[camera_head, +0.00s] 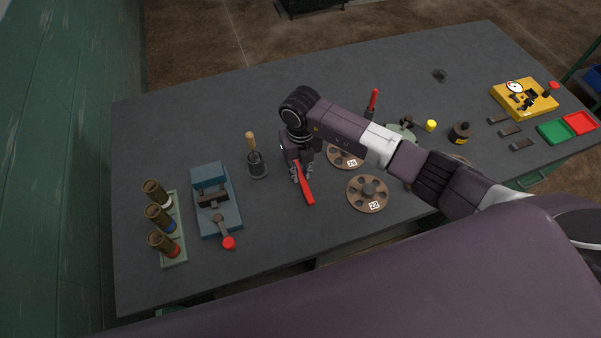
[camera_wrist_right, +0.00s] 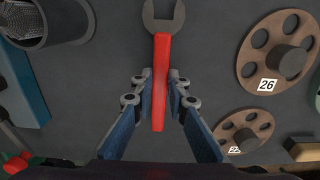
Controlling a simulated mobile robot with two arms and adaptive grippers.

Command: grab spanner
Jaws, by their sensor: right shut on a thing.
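The spanner has a red handle (camera_head: 307,190) and lies toward the middle front of the grey table. In the right wrist view the spanner (camera_wrist_right: 161,55) points away from me, with its grey open-ended jaw at the top edge. My right gripper (camera_head: 299,174) reaches down over it and hides its jaw end in the head view. In the wrist view the right gripper's fingers (camera_wrist_right: 160,88) are closed on both sides of the red handle. I cannot tell whether the spanner is clear of the table. My left gripper is not in view.
Wheel discs numbered 22 (camera_head: 367,193) and 26 (camera_head: 347,154) lie close on the right. A blue vise-like fixture (camera_head: 231,213), a dark brush pot (camera_head: 257,169) and a rack of cylinders (camera_head: 176,250) stand left. A yellow gauge box (camera_head: 512,99) sits far right.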

